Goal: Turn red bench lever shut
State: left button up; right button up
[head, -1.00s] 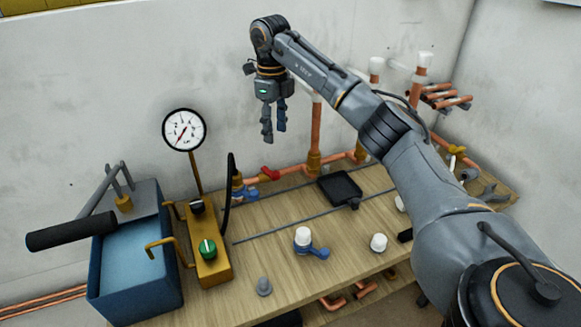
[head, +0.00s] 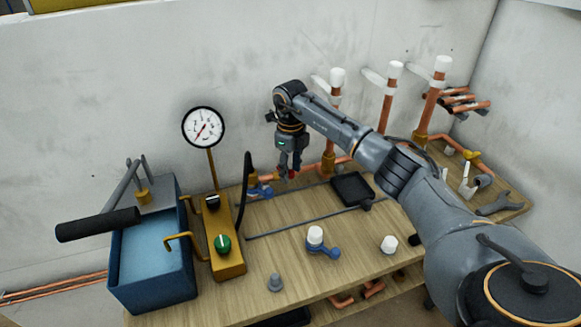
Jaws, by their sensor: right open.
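The red bench lever (head: 292,172) sits on the copper pipe along the back of the wooden bench. Only a small bit of red shows, as my right gripper covers most of it. My right gripper (head: 287,176) points down with its fingers at the lever. It is open, and I cannot tell whether the fingers touch the lever or stand around it. A blue lever (head: 262,190) is just left of it, by the black hose. My left gripper is not in view.
A blue pump tank (head: 150,265) with a black-handled lever and a pressure gauge (head: 203,127) stand at left. A black tray (head: 352,190) lies right of the gripper. White-capped copper pipes (head: 387,100) rise behind. A white-capped blue valve (head: 317,240) sits on the front bench.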

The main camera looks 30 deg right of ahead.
grip_shut()
jog(key=shift+a+m, duration=0.45)
jog(key=shift+m, duration=0.35)
jog(key=shift+w+a+m+p, duration=0.1)
jog(key=shift+a+m+p, duration=0.2)
jog(key=shift+m, duration=0.4)
grip_release()
notch_tip(320, 180, up, 12)
